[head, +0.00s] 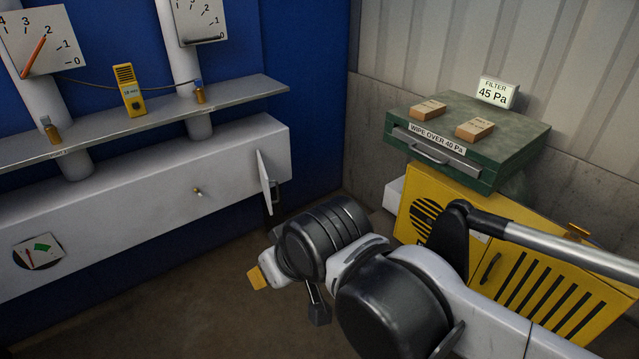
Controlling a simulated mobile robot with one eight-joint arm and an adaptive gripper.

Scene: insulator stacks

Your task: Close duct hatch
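The duct is the long light-grey box (120,215) along the blue wall at the left. Its hatch (265,183) is a small pale door near the duct's right end. A dark finger-like part points down, and a pale part with a yellow tip points left. My own arm hides much of the gripper, so its opening cannot be judged.
A shelf (250,90) above the duct holds a yellow meter (129,90) and small brown bottles. A small knob (197,190) sticks out of the duct front. At right, a green filter box (520,143) stands above a yellow louvred cabinet (545,290). Floor before the duct is clear.

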